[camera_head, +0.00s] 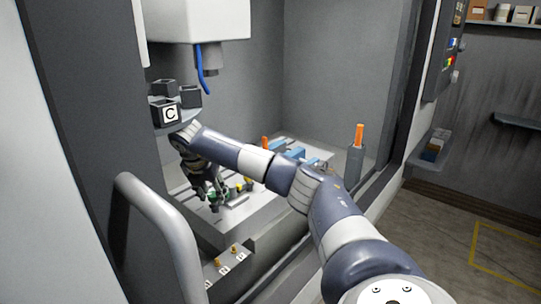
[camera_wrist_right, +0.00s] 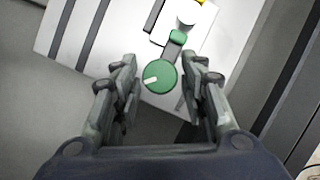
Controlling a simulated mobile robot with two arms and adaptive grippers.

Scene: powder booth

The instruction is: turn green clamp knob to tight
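The green clamp knob (camera_wrist_right: 160,76) shows in the right wrist view as a round green disc with a white pointer mark aimed at the lower left. A smaller green piece (camera_wrist_right: 177,37) sits just beyond it on a light block. My right gripper (camera_wrist_right: 160,90) is open, with one finger on each side of the knob and visible gaps between. Whether the fingertips are down at the knob's height is hard to tell. In the head view my right gripper (camera_head: 213,203) points down at green parts on the slotted table (camera_head: 240,219). My left gripper is not in view.
Blue parts (camera_head: 296,153), a yellow part and orange-handled pieces (camera_head: 358,136) stand on or near the table. Black boxes (camera_head: 165,112), one marked C, sit on a round shelf above my wrist. A spindle housing (camera_head: 210,58) with a blue hose hangs overhead. Numbered pegs (camera_head: 226,262) are in front.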

